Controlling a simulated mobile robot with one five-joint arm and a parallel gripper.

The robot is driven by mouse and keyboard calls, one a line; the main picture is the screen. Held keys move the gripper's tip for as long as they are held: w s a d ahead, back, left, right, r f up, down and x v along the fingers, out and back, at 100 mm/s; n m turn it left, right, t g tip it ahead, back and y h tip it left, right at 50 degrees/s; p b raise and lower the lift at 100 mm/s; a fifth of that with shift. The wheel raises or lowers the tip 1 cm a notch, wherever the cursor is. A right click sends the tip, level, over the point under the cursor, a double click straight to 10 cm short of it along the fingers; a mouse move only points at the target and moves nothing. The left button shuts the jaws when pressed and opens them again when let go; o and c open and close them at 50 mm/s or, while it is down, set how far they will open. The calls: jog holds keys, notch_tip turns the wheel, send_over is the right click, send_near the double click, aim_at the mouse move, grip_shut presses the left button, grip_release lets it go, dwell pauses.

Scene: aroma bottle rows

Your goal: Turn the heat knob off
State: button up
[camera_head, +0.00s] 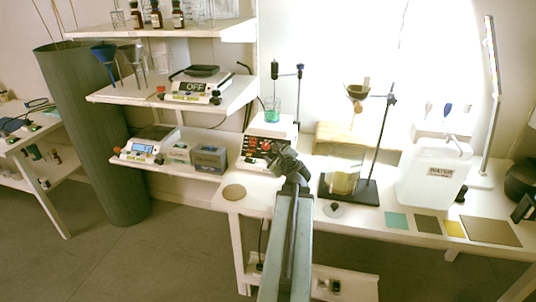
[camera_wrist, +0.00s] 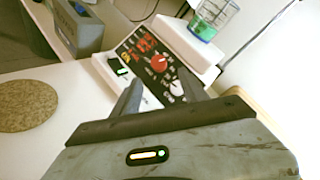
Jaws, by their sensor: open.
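A white hotplate stirrer (camera_head: 279,130) with a black front panel stands on the bench, and it also shows in the wrist view (camera_wrist: 185,42). Its panel has lit red digits (camera_wrist: 147,44), a red knob (camera_wrist: 159,63) and a white knob (camera_wrist: 177,88) below right of it. The knob labels are too small to read. A small green-lit switch (camera_wrist: 122,71) is on the left of the front. My gripper (camera_wrist: 160,77) is open and empty, its fingers in front of the panel, with the red knob seen between the fingertips. In the head view, my gripper (camera_head: 285,158) hides part of the panel.
A beaker with green liquid (camera_head: 271,112) stands on the hotplate. A round cork mat (camera_wrist: 28,105) lies on the bench to the left. A grey box (camera_wrist: 78,26) is farther left. A stand with a beaker (camera_head: 342,180) is to the right.

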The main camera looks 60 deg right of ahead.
aim_at(267, 147)
jog(key=b+x, duration=0.2)
jog(key=x, duration=0.6)
jog(key=shift+a, duration=0.1)
grip_shut()
